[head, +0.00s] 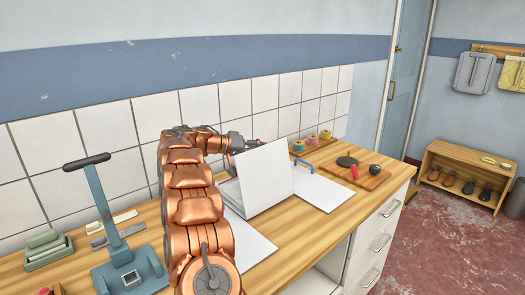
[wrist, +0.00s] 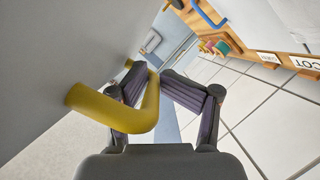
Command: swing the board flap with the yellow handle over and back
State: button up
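The board flap (head: 264,179) is a pale panel that stands steeply tilted above the counter in the head view. In the wrist view its face (wrist: 60,60) fills the left side, and the yellow handle (wrist: 115,113) sticks out from it. My gripper (head: 250,144) is at the flap's far side, partly hidden behind its upper edge. In the wrist view its fingers (wrist: 156,76) converge with the handle's bar between their tips, so it looks shut on the handle. The handle is hidden in the head view.
A blue handle (head: 303,165) stands on a flat white board (head: 322,192) to the right. A blue-grey press (head: 130,272) stands at left. The tiled wall (head: 235,102) is close behind.

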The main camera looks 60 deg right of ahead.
jog(key=v, duration=0.6)
jog(key=shift+a+r+b, duration=0.2)
jog(key=shift+a+b, duration=0.1)
jog(key=shift+f+b, duration=0.1)
jog(key=shift+b, duration=0.35)
notch_tip(320, 180, up, 10)
dwell(1.1)
dwell(0.6)
